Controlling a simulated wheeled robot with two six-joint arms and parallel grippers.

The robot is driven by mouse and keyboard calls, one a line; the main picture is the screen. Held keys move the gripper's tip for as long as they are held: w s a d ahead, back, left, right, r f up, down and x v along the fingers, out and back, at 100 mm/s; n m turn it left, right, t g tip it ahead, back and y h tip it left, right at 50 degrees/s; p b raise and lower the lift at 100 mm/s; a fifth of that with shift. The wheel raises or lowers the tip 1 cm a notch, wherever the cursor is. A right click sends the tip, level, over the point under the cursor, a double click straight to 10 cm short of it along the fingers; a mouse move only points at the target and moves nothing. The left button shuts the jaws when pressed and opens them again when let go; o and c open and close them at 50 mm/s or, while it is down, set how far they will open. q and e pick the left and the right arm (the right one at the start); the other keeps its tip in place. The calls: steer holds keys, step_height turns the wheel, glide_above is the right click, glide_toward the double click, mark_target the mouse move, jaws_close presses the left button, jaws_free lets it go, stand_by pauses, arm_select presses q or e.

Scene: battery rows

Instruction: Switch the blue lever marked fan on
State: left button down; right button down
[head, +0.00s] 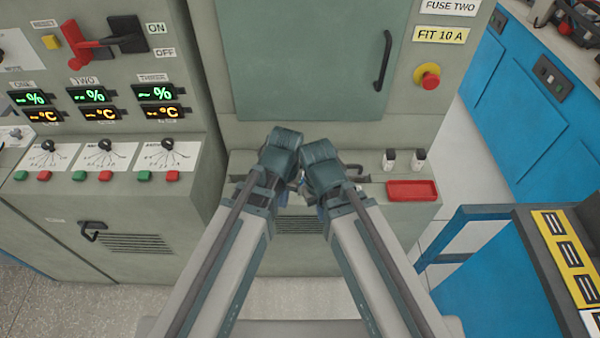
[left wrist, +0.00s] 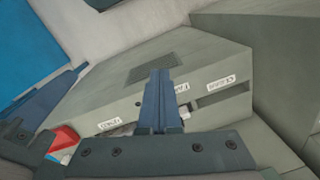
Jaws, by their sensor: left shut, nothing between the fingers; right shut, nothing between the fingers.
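I cannot make out a blue lever marked fan in either view. My left gripper (left wrist: 165,100) is shut and empty, pointing over a grey ledge with small white labels, too blurred to read surely. My right gripper (left wrist: 42,108) is shut at the left of the left wrist view. In the head view both wrists fold together in front of the middle cabinet's ledge (head: 410,208) and hide its middle and most of the fingers.
A red lever (head: 77,52) by ON and OFF labels is on the left panel, above displays and knobs. A red tray (head: 411,190) and two small switches (head: 404,159) are at the ledge's right. A blue cart (head: 490,275) stands at lower right.

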arm_select(q)
steer(key=w+d, duration=0.2)
steer(key=w, duration=0.6)
steer(key=w+d+r+n+t+h+p, duration=0.1)
steer(key=w+d, duration=0.1)
steer(key=w, duration=0.6)
steer(key=shift+d+r+n, duration=0.15)
steer(key=shift+r+n, duration=0.1)
steer(key=shift+n, duration=0.05)
steer(key=shift+f, duration=0.15)
steer(key=f+b, duration=0.6)
steer(key=w+f+b, duration=0.1)
steer(key=f+b, duration=0.2)
steer(key=b, duration=0.1)
steer(key=shift+d+f, duration=0.3)
steer(key=shift+f, duration=0.1)
steer(key=shift+s+r, duration=0.1)
steer(key=shift+s, duration=0.05)
steer(key=shift+s+r+t, duration=0.1)
steer(key=shift+s+t, duration=0.15)
steer(key=shift+t, duration=0.25)
